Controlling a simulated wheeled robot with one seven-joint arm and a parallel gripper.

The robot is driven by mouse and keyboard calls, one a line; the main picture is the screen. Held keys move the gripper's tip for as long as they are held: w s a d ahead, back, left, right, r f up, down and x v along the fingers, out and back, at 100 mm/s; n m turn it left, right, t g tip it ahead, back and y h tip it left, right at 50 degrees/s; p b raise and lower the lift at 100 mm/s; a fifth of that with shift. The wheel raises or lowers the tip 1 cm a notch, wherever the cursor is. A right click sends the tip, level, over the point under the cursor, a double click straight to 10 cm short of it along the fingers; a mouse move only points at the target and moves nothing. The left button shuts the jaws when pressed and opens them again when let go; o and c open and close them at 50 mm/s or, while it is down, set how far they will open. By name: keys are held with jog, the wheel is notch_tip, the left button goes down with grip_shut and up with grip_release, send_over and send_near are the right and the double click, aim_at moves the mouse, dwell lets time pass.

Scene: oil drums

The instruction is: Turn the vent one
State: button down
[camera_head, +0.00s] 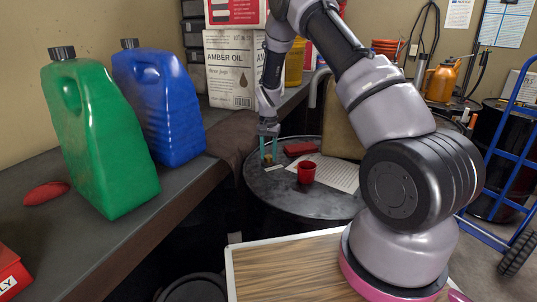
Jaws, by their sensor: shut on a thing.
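My gripper (268,150) points down at the left part of a black drum top (285,188). Its teal fingers are shut on a small brass-coloured fitting (267,161), which looks like the vent on the drum top. The fitting is tiny in the picture and partly hidden by the fingers, so its turn angle cannot be made out.
A red cup (306,172), a red object (300,149) and a paper sheet (338,172) lie on the drum top. A workbench (185,185) at left holds green (98,140) and blue (160,105) jugs and an Amber Oil box (231,70). A blue hand truck (500,170) stands right.

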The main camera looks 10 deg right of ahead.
aim_at(268, 156)
dwell(0.4)
jog(key=shift+c, duration=2)
grip_release()
jog(key=shift+r, duration=0.15)
notch_tip(268, 156, up, 10)
jog(key=shift+r, duration=0.25)
